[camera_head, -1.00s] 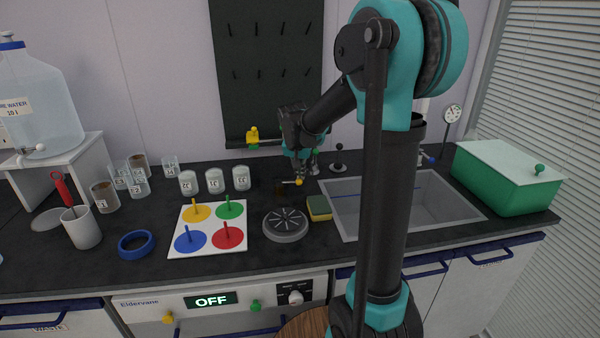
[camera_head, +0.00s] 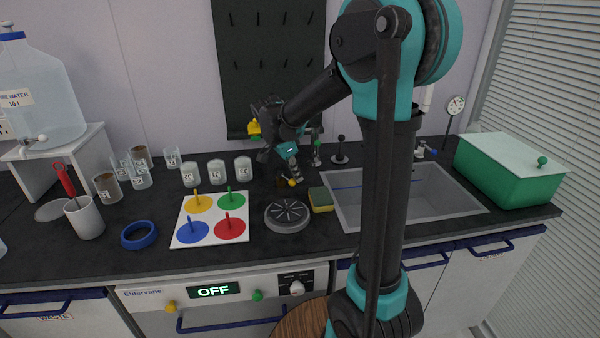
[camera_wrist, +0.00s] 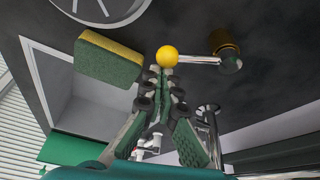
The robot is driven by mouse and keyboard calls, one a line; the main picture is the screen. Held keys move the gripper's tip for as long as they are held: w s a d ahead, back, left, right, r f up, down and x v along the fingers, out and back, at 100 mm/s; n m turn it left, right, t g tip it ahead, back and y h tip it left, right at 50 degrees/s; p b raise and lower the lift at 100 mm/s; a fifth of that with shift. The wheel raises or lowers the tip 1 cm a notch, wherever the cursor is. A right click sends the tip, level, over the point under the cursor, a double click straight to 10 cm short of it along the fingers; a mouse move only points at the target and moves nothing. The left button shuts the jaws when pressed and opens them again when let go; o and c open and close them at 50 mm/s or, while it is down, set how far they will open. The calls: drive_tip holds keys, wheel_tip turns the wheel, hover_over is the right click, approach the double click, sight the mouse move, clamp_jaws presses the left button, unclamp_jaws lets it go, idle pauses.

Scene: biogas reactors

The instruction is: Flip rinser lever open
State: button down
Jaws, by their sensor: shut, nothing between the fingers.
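The rinser lever is a thin metal rod with a yellow ball knob (camera_head: 292,182), low over the counter behind the round black spoked rinser (camera_head: 288,214). In the wrist view the yellow knob (camera_wrist: 167,56) is just past my fingertips, and the rod runs right to a brass-coloured post (camera_wrist: 224,42). My gripper (camera_head: 297,177) is shut and empty, pointing down beside the knob. In the wrist view its fingertips (camera_wrist: 170,78) are close together right below the knob; I cannot tell whether they touch it. My gripper partly hides the lever's base in the head view.
A yellow-green sponge (camera_head: 321,199) lies between the rinser and the sink (camera_head: 440,204). Glass jars (camera_head: 217,172) stand to the left behind a white board with coloured discs (camera_head: 186,241). A small black joystick-like knob (camera_head: 340,150) stands behind the sink's left corner.

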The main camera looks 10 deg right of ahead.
drive_tip(key=shift+s+a, duration=0.55)
drive_tip(key=shift+a, duration=0.45)
drive_tip(key=d, duration=0.2)
drive_tip(key=d+r, duration=0.1)
drive_tip(key=d, duration=0.1)
drive_tip(key=shift+d+r, duration=0.1)
drive_tip(key=shift+r, duration=0.05)
drive_tip(key=w+v, duration=0.1)
drive_tip(key=v, duration=0.8)
drive_tip(key=shift+a+r, duration=0.2)
drive_tip(key=shift+a, duration=0.15)
